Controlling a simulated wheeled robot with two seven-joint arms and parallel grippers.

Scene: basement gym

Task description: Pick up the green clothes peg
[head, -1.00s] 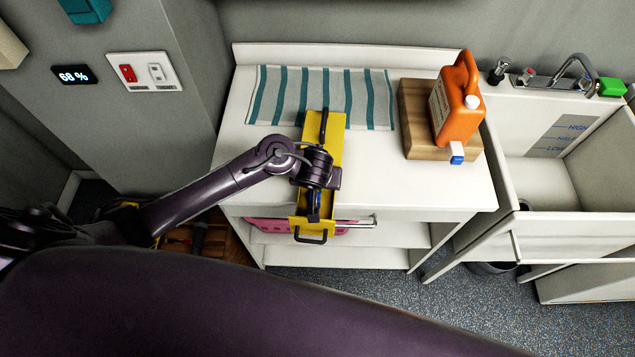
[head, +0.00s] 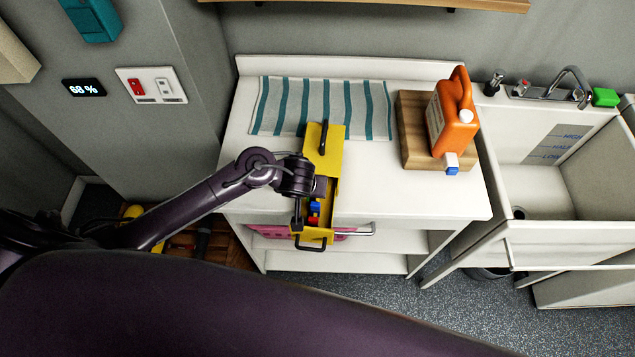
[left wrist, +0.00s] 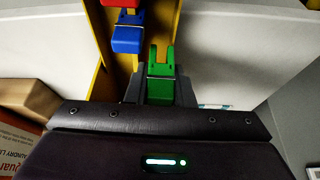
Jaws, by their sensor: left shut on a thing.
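A green clothes peg (left wrist: 161,78) is between the fingers of my left gripper (left wrist: 160,88) in the left wrist view, and the gripper is shut on it. In the head view the left gripper (head: 298,226) hangs over the left side of a narrow yellow box (head: 334,165), and the peg is hidden there. A blue peg (left wrist: 127,38) and a red peg (left wrist: 121,3) lie in the box beside the green one; the blue (head: 315,207) and red (head: 313,220) also show in the head view. I cannot tell how high the green peg is held. My right gripper is not in view.
A striped towel (head: 350,105) lies behind. An orange jug (head: 452,118) stands on a wooden board (head: 412,130) to the right, with a sink (head: 545,190) beyond.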

